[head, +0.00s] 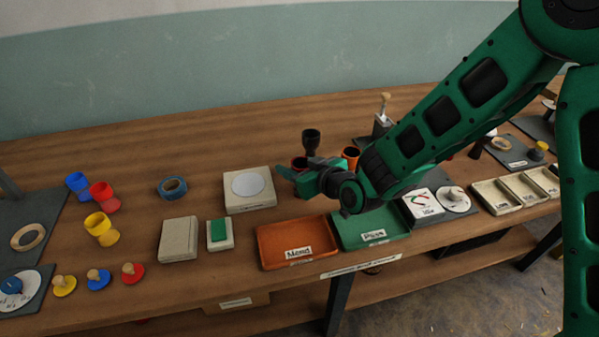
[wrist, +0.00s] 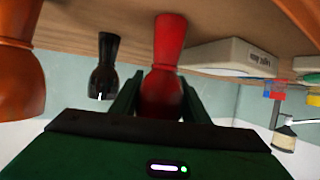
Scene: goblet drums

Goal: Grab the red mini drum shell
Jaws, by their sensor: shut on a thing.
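A red drum shell (wrist: 168,50) stands between the fingers of my gripper (wrist: 161,98) in the wrist view, which shows the scene upside down. The gripper is shut on the shell's wider part. In the head view only the shell's dark red rim (head: 299,162) shows beside my gripper (head: 290,178); the rest is hidden. The shell seems to stand on the table still, though its base is hard to see. Another red goblet shape (head: 104,197) stands at the left of the table, between a blue one (head: 78,184) and a yellow one (head: 101,229).
A black shell (head: 311,141) and an orange shell (head: 351,157) stand close to my gripper. A white scale (head: 249,203) is just left of it. An orange tray (head: 297,225) and a green tray (head: 368,240) lie in front. Bare wood lies behind.

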